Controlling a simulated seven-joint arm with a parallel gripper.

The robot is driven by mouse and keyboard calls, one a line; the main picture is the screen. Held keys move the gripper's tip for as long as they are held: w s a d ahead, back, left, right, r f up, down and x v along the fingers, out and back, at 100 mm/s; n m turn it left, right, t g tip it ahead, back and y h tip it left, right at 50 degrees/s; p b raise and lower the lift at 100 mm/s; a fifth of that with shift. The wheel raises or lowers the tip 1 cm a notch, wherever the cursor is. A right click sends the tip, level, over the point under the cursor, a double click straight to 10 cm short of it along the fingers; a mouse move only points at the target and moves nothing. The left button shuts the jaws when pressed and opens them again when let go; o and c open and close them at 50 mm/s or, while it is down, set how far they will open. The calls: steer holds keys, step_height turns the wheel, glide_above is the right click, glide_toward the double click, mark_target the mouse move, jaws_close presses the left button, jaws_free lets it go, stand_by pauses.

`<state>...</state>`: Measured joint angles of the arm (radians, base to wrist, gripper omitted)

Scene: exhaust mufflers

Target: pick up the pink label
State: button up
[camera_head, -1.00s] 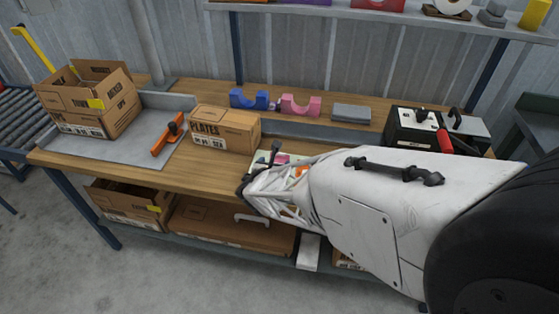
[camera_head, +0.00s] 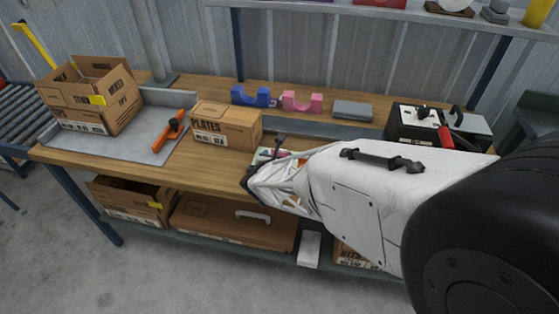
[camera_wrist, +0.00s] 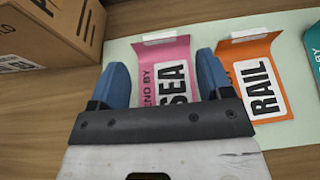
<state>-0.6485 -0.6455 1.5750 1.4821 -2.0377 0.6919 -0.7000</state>
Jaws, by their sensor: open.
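The pink label (camera_wrist: 166,64) lies on a pale green sheet (camera_wrist: 122,72) on the bench and carries a white patch reading "SEA". In the wrist view my gripper (camera_wrist: 162,72) is open, with a blue finger on each side of the pink label. The label's lower part is hidden behind the gripper body. I cannot tell how high the fingers are above it. In the head view my gripper (camera_head: 264,164) is over the bench's front part, and my arm hides most of the sheet.
An orange "RAIL" label (camera_wrist: 258,84) lies just right of the right finger, and a teal label (camera_wrist: 314,42) is beyond it. A "PLATES" box (camera_head: 226,126) stands to the left. Blue (camera_head: 252,96) and pink (camera_head: 301,102) cradles stand behind.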

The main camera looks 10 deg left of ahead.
steer(key=shift+x, duration=2.5)
steer(key=c, duration=1)
